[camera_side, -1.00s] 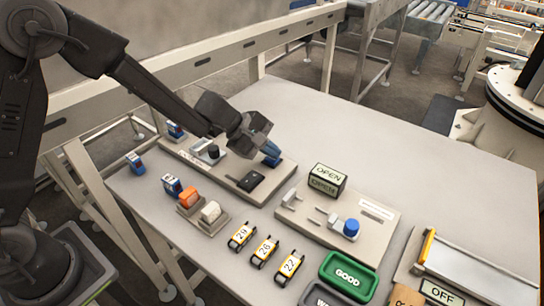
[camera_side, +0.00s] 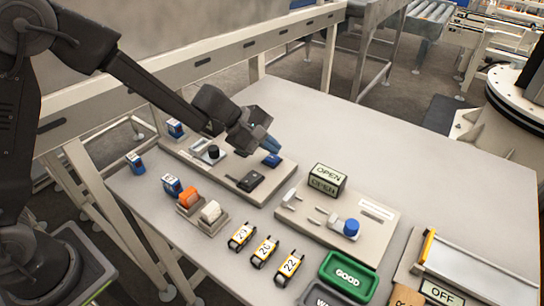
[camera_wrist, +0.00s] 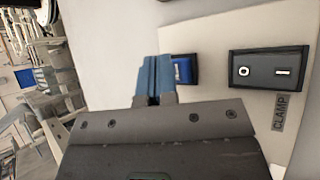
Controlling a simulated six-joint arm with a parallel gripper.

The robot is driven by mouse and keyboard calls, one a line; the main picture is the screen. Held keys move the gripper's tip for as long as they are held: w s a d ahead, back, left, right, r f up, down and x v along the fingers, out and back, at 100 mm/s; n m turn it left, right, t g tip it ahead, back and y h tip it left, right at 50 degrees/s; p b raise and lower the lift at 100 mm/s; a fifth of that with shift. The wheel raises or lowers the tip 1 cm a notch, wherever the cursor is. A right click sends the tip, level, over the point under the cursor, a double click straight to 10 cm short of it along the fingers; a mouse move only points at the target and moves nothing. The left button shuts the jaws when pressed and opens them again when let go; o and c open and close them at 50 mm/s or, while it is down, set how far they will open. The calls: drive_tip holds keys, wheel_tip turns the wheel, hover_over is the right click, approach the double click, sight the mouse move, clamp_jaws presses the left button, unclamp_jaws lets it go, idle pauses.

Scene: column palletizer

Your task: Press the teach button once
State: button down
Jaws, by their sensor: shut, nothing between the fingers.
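A small blue button (camera_side: 271,159) in a dark housing sits at the right end of the back beige board (camera_side: 215,172). In the wrist view the blue button (camera_wrist: 184,69) lies just right of my fingers. I cannot read a teach label on it. My gripper (camera_side: 270,149) has blue fingers, shut together with nothing between them, and is a little above the button, apart from it as far as I can see. The shut fingers also show in the wrist view (camera_wrist: 153,78).
A black switch box (camera_side: 251,181) marked CLAMP in the wrist view stands close by the button. A black knob (camera_side: 213,152) is farther left. The table's back right (camera_side: 400,140) is clear.

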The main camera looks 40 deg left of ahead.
sight(271, 159)
drive_tip(key=shift+r, duration=2.55)
drive_tip(key=shift+s+r, duration=0.2)
drive_tip(key=shift+r, duration=0.1)
drive_tip(key=s+a+r+m+y, duration=0.1)
drive_tip(key=s+a+r+m, duration=0.1)
drive_tip(key=s+r+m, duration=0.3)
drive_tip(key=s+a+r+m+y, duration=0.1)
drive_tip(key=s+a+r+m, duration=0.15)
drive_tip(key=s, duration=0.55)
drive_tip(key=s+a+r+m+y, duration=0.1)
drive_tip(key=s+r+m, duration=0.1)
drive_tip(key=s+m, duration=0.35)
drive_tip(key=s+a+m+y, duration=0.3)
drive_tip(key=s+a, duration=0.3)
drive_tip(key=s, duration=0.3)
drive_tip(key=shift+f+y, duration=0.45)
drive_tip(key=shift+y, duration=0.25)
drive_tip(key=shift+a, duration=0.1)
